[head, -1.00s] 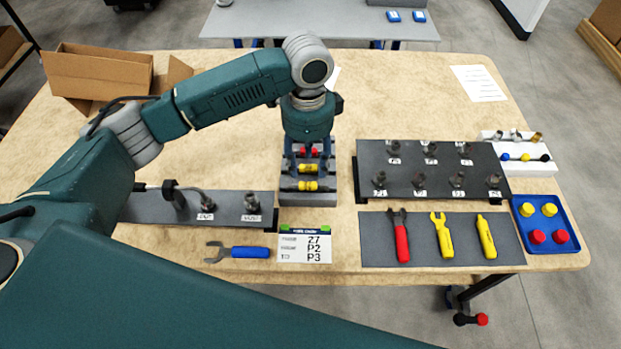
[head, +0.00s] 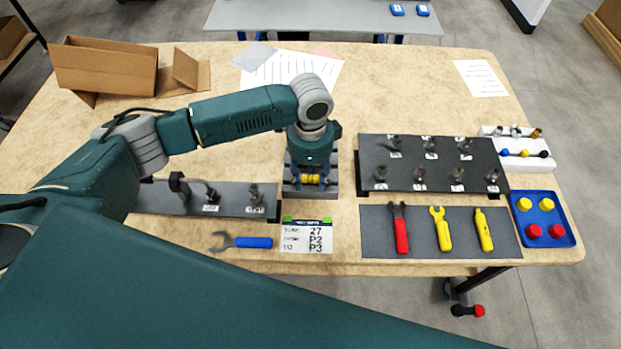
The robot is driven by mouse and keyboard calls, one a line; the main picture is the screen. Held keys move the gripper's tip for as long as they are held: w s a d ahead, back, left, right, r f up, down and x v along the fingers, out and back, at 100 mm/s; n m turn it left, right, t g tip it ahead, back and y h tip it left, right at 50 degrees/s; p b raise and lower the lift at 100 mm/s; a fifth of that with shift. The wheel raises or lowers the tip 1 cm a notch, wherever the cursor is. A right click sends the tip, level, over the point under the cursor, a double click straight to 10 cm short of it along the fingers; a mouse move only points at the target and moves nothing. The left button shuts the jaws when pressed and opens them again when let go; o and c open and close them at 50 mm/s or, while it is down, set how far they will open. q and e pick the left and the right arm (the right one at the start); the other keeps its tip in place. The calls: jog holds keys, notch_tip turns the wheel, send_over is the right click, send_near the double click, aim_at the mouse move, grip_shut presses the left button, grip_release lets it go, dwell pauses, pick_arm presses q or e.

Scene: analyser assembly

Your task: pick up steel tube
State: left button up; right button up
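A grey slotted rack (head: 291,190) stands at the middle of the table, and a piece with yellow parts (head: 312,179) lies across its near part. I cannot make out a bare steel tube there; the gripper hides most of the rack. My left gripper (head: 311,174) points down low over the rack. Its fingers look apart, one on each side of the yellow parts, and I see no clear grip. Small silver and brass-coloured pieces (head: 516,132) stand on the white holder (head: 540,164) at the right. My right gripper is out of view.
A black fixture board (head: 372,150) with several metal fittings is right of the rack. A lower board (head: 155,200) is at left. A tool mat (head: 376,240), blue tray (head: 556,197), label card (head: 306,245), blue-handled wrench (head: 252,242) and cardboard box (head: 105,70) also lie around.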

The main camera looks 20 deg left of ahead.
pick_arm(q)
grip_shut()
jog(key=shift+r, duration=0.1)
